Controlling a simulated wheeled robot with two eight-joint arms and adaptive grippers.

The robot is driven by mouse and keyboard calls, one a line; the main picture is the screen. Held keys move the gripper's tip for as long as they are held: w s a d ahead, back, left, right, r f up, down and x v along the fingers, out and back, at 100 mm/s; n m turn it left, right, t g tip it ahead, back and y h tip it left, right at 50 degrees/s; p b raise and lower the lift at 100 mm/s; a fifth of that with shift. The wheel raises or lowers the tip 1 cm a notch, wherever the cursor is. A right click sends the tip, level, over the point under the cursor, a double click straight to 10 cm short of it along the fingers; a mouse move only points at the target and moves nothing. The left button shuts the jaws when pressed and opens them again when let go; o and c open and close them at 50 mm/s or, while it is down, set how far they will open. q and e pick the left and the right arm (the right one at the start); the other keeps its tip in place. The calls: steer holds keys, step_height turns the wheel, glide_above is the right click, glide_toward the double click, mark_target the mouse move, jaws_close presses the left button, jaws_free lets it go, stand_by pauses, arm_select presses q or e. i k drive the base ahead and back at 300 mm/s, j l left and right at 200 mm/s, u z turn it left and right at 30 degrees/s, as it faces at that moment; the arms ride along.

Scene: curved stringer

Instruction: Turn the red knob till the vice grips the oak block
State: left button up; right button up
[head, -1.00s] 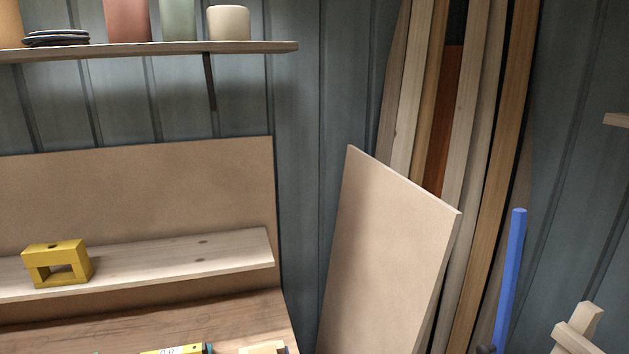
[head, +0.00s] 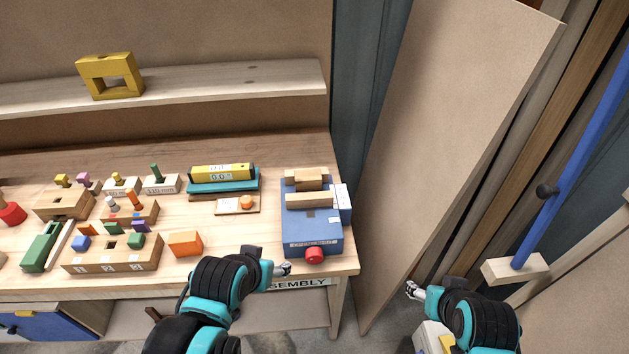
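The blue vice (head: 310,229) sits at the right end of the workbench in the head view. Its red knob (head: 314,255) is on the near side, at the bench's front edge. Light wooden jaws lie across the vice, the front one (head: 313,200) nearest me. A slightly darker block, seemingly the oak block (head: 312,183), is between or against them; whether it is gripped is unclear. My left gripper (head: 283,270) is just left of the knob, apart from it. My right gripper (head: 413,291) is right of the bench, clear of everything. Both are too small to read their opening.
An orange block (head: 185,243) and a wooden tray with coloured pieces (head: 113,254) lie left of the vice. A yellow digital level (head: 222,172) lies behind. A leaning panel (head: 450,130) and a blue pole (head: 575,165) stand to the right.

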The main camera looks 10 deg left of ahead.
mark_target(313, 254)
steer(key=k+l+u, duration=0.25)
steer(key=k, duration=0.2)
steer(key=k+l+u, duration=0.1)
steer(key=k+u, duration=0.2)
steer(key=k, duration=0.15)
